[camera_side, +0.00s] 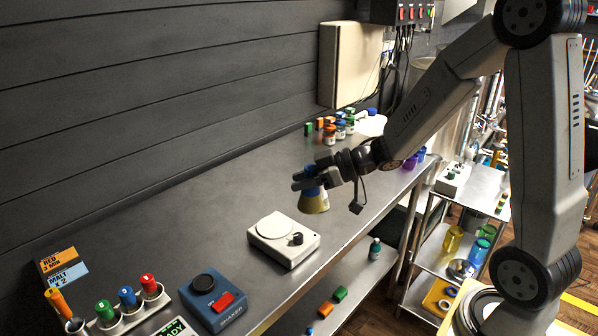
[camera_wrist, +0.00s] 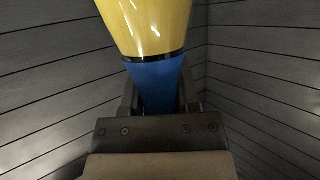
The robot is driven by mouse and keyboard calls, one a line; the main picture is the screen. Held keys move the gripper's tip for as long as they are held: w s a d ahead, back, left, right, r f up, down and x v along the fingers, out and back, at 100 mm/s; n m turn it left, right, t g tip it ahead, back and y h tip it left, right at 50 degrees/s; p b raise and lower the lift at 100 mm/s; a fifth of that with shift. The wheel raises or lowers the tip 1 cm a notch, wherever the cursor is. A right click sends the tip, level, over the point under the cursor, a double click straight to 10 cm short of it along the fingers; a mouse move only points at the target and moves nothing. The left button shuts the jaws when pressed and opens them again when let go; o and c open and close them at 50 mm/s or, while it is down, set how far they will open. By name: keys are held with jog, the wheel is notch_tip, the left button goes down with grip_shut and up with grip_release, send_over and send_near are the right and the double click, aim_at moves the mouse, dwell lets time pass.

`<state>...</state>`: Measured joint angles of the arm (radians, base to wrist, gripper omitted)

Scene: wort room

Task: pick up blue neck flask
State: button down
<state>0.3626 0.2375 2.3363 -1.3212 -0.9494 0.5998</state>
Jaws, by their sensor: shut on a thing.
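The blue neck flask (camera_side: 315,200) is in my gripper (camera_side: 312,181), held above the bench in the side view. Its yellow body hangs below the jaws, and its blue neck is mostly hidden by them. In the wrist view the flask's yellow body (camera_wrist: 150,25) fills the top middle, with a black band where it meets the blue neck. My gripper (camera_wrist: 158,95) is shut around the blue neck, one finger on each side. The flask is apart from the bench top as far as the side view shows.
A white device with a round plate (camera_side: 283,238) stands on the bench (camera_side: 200,220) just below and left of the flask. A blue shaker (camera_side: 213,301) and a rack of coloured tubes (camera_side: 130,308) are at the front left. Several small jars (camera_side: 340,130) stand at the back.

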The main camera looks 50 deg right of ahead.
jog(key=shift+s+r, duration=0.25)
jog(key=shift+s, duration=0.25)
jog(key=shift+s+r, duration=0.25)
jog(key=shift+s, duration=0.2)
jog(key=shift+d, duration=0.1)
jog(key=shift+w+d+f, duration=0.3)
jog(key=shift+w+d, duration=0.05)
jog(key=shift+w, duration=0.05)
jog(key=w+d+f+m+t+h, duration=0.2)
jog(key=w+d+f+m+h, duration=0.2)
jog(key=d+f, duration=0.7)
jog(key=shift+w+d+f+m+t+h, duration=0.3)
jog(key=shift+w+d+f, duration=0.05)
jog(key=shift+w+f, duration=0.8)
jog(key=shift+f, duration=0.1)
jog(key=shift+f, duration=1.65)
jog(key=shift+f, duration=0.2)
